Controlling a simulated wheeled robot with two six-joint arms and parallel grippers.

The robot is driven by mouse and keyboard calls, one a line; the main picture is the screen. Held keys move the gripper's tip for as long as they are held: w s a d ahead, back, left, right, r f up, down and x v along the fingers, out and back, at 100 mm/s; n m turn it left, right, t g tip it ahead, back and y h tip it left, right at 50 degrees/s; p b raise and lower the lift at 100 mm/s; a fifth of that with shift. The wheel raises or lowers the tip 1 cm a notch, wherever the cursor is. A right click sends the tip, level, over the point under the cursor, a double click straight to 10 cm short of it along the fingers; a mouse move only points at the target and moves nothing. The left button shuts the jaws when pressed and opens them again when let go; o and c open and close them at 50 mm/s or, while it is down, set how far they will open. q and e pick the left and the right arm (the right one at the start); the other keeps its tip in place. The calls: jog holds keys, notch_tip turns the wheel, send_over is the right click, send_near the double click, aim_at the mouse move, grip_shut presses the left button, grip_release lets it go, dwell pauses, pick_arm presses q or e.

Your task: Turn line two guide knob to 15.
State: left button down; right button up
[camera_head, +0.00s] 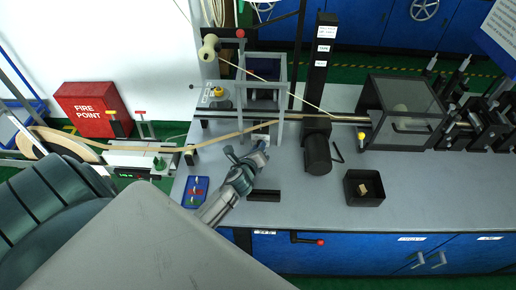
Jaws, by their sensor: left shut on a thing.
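My left gripper (257,151) reaches in from the lower left over the grey bench. Its jaws are shut at the front foot of the grey guide frame (281,100). The guide knob is mostly hidden between the fingers, and its scale and pointer are too small to read. A tan tape (228,135) runs from the reel (62,150) at the left into the frame, just behind the gripper. My right gripper is not in view.
A black motor (317,154) and post stand right of the gripper. A black tray (364,188) with a small tan piece sits farther right. A clear-sided box (402,112) and a yellow-topped knob (362,136) are beyond. The bench front right is clear.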

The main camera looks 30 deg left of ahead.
pick_arm(q)
jog(key=c, duration=1.3)
grip_release()
jog(key=shift+o, duration=0.2)
jog(key=shift+s, duration=0.15)
jog(key=shift+s+d, duration=0.1)
jog(key=shift+s, duration=0.2)
jog(key=b+v, duration=0.2)
jog(key=v, duration=0.8)
jog(key=shift+d, duration=0.1)
